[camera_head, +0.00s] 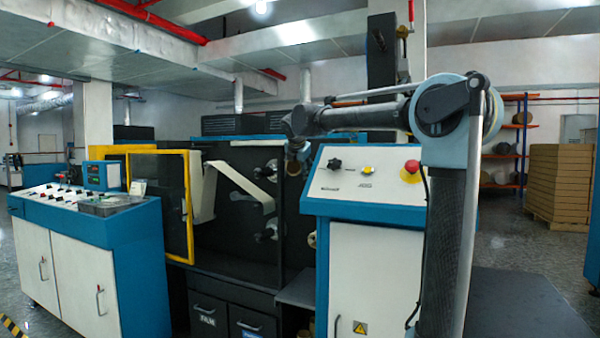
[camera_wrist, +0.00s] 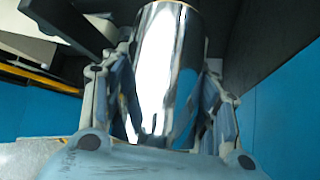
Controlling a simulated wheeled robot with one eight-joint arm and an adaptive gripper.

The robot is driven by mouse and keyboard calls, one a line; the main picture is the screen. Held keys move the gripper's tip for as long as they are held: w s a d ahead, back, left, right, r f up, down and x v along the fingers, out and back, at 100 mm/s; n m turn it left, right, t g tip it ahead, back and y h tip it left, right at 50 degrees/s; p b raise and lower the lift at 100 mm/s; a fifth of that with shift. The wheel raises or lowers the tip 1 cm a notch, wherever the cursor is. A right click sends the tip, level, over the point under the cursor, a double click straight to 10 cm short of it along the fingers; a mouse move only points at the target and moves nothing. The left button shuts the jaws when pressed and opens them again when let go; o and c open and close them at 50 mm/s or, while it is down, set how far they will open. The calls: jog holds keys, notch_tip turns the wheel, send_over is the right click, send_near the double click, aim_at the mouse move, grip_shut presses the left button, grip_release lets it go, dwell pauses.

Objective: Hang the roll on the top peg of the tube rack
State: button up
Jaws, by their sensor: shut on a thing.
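The roll (camera_wrist: 160,75) is a shiny silver cylinder in the middle of the wrist view, with a thin tan edge at its far end. My gripper (camera_wrist: 168,80) is shut on it, one finger along each side. The roll's near end is hidden by the gripper body. In the head view my arm reaches left over the control console and bends down behind it, so the gripper's fingers cannot be made out there. Two pegs, an upper one (camera_head: 271,166) and a lower one (camera_head: 268,233), show on the black machine front. I cannot tell which thing is the tube rack.
The white and blue console (camera_head: 365,235) stands close under my arm. The black machine (camera_head: 235,235) with a yellow-framed door (camera_head: 189,215) is behind it. A dark bar (camera_wrist: 68,25) lies near the roll's upper left. A shelf with rolls (camera_head: 512,145) stands far right.

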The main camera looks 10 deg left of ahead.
jog(key=shift+w+d, duration=1.25)
jog(key=shift+w, duration=2.15)
jog(key=shift+w+d, duration=1.25)
jog(key=shift+w, duration=2.15)
jog(key=shift+w+d, duration=1.25)
jog(key=shift+w, duration=2.15)
jog(key=o, duration=1.2)
